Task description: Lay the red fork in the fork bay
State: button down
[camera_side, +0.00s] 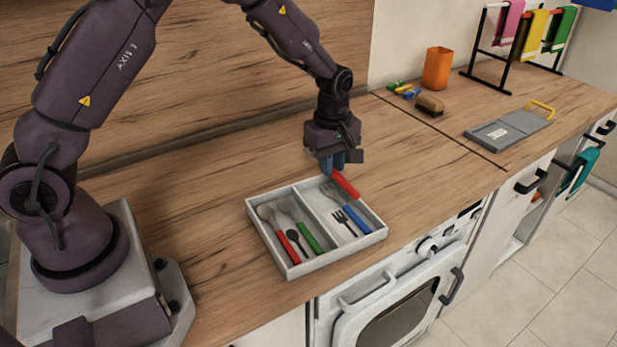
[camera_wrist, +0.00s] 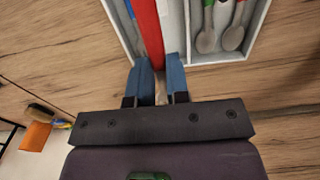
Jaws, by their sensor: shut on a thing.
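My gripper (camera_side: 335,163) is shut on the red fork (camera_side: 345,184), whose red handle points toward the front of the counter. The handle also runs away from my fingertips in the wrist view (camera_wrist: 148,32). The fork is over the back part of the fork bay (camera_side: 350,238), the tray's right half, marked with a black fork picture. I cannot tell whether it touches the tray (camera_side: 300,267). A blue-handled fork (camera_side: 356,218) lies in that bay, under and beside the red one.
The tray's left bay holds a red-handled spoon (camera_side: 279,241) and a green-handled spoon (camera_side: 305,233). An orange cup (camera_side: 437,68), a brush (camera_side: 430,104), a grey board (camera_side: 508,130) and a towel rack (camera_side: 478,50) stand farther right. The counter right of the tray is clear.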

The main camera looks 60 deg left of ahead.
aim_at(327, 217)
jog(key=shift+s+f, duration=0.2)
jog(key=shift+f, duration=5.25)
jog(key=shift+f, duration=0.55)
jog(key=c, duration=1)
grip_release()
notch_tip(327, 217, up, 13)
jog(key=shift+d, duration=0.1)
